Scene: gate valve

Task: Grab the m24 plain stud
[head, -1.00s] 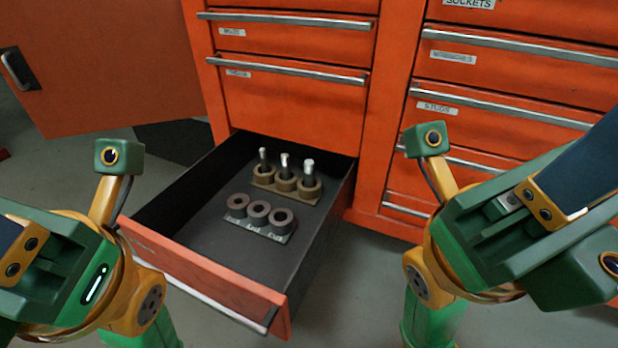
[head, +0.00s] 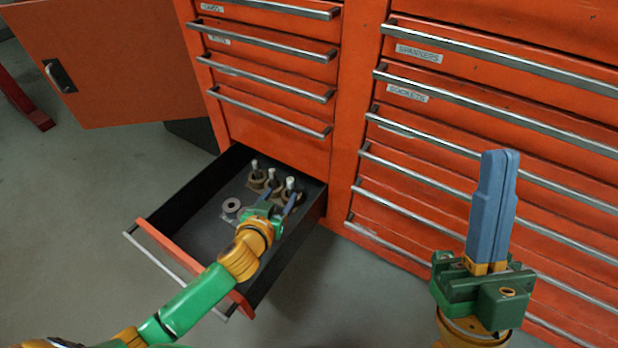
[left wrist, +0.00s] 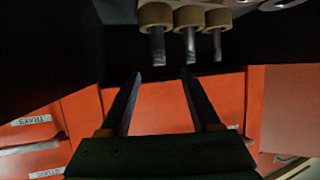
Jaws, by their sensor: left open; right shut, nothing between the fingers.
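Three metal studs stand upright in brown round holders inside the open drawer: a left one (head: 254,165), a middle one (head: 271,174) and a right one (head: 290,184). I cannot read which is the m24 plain stud. In the left wrist view they hang from the top edge, and the leftmost stud (left wrist: 158,46) looks thickest. My left gripper (head: 279,200) is open and empty in the drawer, just in front of the studs; its fingers also show in the left wrist view (left wrist: 162,88). My right gripper (head: 500,154) is shut and empty, pointing up, away from the drawer.
The open drawer (head: 165,190) has dark walls around the studs. A grey ring (head: 231,205) stands left of my left gripper, which hides the rest of its row. Closed cabinet drawers (head: 265,118) rise behind. An open cabinet door (head: 120,70) is at the left.

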